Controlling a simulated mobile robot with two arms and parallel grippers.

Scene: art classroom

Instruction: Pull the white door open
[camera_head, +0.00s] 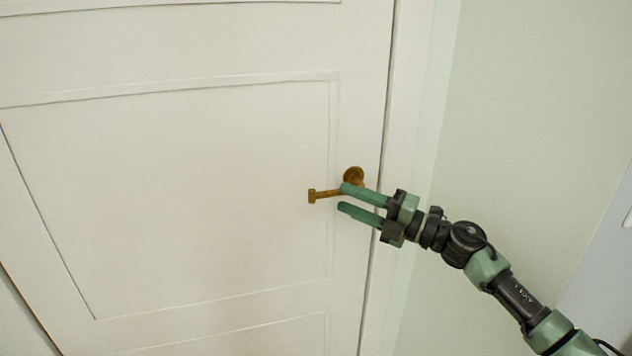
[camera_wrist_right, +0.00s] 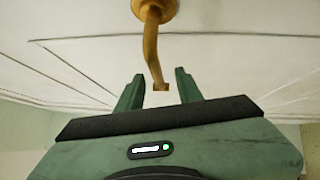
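The white door (camera_head: 200,190) fills most of the head view and looks shut in its frame. Its brass handle (camera_head: 325,193) is a lever pointing left from a round rose near the door's right edge. My right gripper (camera_head: 345,198) is open at the handle, its upper finger overlapping the lever near the rose and its lower finger below. In the right wrist view the handle (camera_wrist_right: 151,50) reaches down, its end between the two green fingertips. Whether a finger touches it I cannot tell. My left gripper is not in view.
The white door frame (camera_head: 415,150) runs down just right of the door's edge. A pale green wall (camera_head: 540,110) lies to the right, behind my right arm. No loose objects show near the handle.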

